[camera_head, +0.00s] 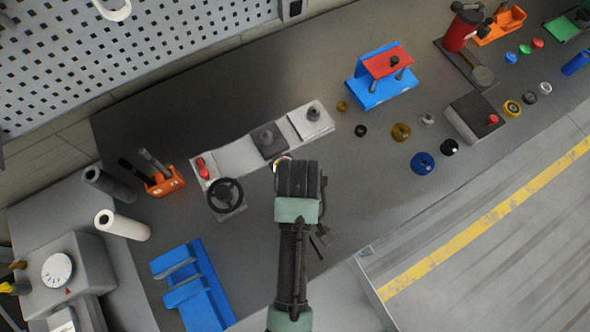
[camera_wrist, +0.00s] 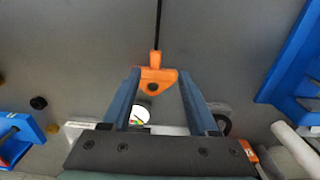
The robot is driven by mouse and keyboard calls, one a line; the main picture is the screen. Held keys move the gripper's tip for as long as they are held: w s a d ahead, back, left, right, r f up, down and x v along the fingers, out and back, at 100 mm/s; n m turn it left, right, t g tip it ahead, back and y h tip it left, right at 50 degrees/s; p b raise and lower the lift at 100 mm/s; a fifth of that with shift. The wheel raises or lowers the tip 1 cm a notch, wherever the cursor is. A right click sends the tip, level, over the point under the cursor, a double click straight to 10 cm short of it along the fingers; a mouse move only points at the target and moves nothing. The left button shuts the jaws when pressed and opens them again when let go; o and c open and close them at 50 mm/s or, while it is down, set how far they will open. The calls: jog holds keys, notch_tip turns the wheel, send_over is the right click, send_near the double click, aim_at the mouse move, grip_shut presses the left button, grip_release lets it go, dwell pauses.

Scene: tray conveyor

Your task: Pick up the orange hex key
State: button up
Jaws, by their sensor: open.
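The orange hex key (camera_wrist: 157,77) shows in the wrist view, with an orange handle and a thin dark shaft reaching to the top edge of the picture. My gripper (camera_wrist: 159,78) is open, and the orange handle appears between its two blue-grey fingertips, with a gap on either side. I cannot tell whether the fingertips are level with the handle or above it. In the head view my arm hangs over the dark bench and hides the hex key.
A grey panel with a black handwheel (camera_head: 226,194) lies left of my arm. A blue vise (camera_head: 196,287) stands at lower left. An orange holder (camera_head: 163,182) stands at far left. A blue and red fixture (camera_head: 383,75) and several rings lie to the right.

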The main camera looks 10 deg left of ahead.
jog(key=shift+w+d+f+p, duration=0.1)
jog(key=shift+w+f+p, duration=0.1)
jog(key=shift+f, duration=1)
jog(key=shift+w+d+f+p, duration=0.1)
jog(key=shift+f+p, duration=0.1)
jog(key=shift+f, duration=1.05)
jog(key=shift+w+f+p, duration=0.15)
jog(key=shift+f+p, duration=0.05)
jog(key=shift+f, duration=1)
grip_shut()
